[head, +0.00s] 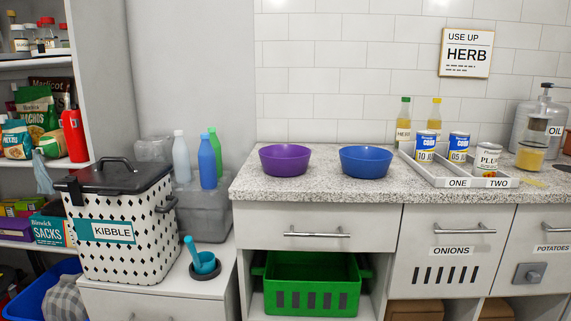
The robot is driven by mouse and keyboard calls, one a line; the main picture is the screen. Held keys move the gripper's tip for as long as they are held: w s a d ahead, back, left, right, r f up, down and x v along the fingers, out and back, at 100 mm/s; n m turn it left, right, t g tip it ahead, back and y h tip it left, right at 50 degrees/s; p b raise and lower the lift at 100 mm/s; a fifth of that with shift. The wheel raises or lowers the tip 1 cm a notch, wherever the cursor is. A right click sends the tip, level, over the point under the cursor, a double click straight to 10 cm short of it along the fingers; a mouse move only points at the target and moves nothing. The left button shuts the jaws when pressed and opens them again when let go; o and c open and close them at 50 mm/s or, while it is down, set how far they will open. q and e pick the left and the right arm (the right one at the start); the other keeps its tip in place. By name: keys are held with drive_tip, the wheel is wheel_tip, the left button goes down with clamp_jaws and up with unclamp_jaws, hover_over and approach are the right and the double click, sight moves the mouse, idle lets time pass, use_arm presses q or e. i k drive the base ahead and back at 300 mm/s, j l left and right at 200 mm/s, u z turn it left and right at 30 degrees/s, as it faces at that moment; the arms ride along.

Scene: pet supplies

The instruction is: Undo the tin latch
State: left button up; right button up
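The kibble tin (118,262) is a white box with black diamonds and a teal KIBBLE label (105,231). It stands upright on the low white cabinet at the left. Its black lid (112,177) with a raised handle (114,161) sits on top and looks closed. A dark piece (74,191) hangs from the lid's left front edge; it may be the latch, but I cannot tell its state. Neither of my grippers is in view.
A teal scoop (203,263) stands in a dark round holder right of the tin. Bottles (207,162) stand on a grey bin (208,218) behind. The counter holds a purple bowl (285,160), a blue bowl (365,162) and a tray (440,178). Shelves crowd the left.

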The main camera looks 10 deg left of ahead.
sight(73, 181)
drive_tip(key=u, duration=1.4)
drive_tip(key=j+z, duration=0.2)
drive_tip(key=j, duration=0.25)
drive_tip(key=k+j+z, duration=0.15)
drive_tip(key=j, duration=0.3)
drive_tip(key=j+z, duration=0.2)
drive_tip(key=j, duration=0.3)
